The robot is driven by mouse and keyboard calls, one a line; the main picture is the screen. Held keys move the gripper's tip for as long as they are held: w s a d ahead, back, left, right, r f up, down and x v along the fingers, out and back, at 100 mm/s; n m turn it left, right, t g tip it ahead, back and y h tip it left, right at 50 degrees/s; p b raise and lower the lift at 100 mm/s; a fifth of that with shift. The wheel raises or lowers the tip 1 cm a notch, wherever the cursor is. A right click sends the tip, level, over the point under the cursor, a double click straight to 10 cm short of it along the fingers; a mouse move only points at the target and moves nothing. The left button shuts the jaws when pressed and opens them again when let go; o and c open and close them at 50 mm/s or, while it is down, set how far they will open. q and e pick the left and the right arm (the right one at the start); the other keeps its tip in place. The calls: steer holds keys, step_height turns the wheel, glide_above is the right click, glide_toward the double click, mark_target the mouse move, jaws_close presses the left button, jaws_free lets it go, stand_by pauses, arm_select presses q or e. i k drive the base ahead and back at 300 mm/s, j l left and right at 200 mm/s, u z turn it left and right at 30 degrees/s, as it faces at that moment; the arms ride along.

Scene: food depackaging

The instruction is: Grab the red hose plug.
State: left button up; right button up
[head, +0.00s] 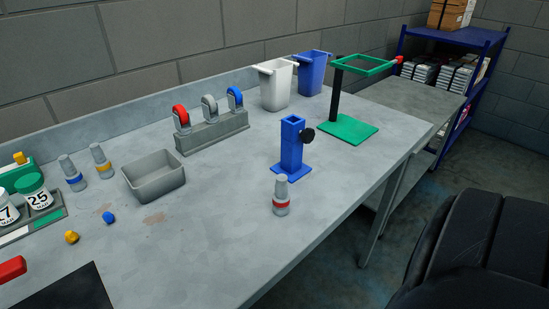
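A small grey bottle-shaped piece with a red band (281,196) stands upright on the grey table, in front of the blue post stand; it looks like the red hose plug. Nothing touches it. Two similar pieces stand at the left, one with a blue band (73,175) and one with a yellow band (101,161). Neither of my grippers is in the head view.
A blue post stand (291,150) with a black knob is just behind the red-banded piece. A grey bin (153,181), a rack with coloured rings (213,131), white (276,86) and blue (313,75) buckets and a green stand (347,129) are around. The table's front centre is clear.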

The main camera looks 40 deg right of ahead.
mark_target(280, 198)
steer(key=z, duration=1.3)
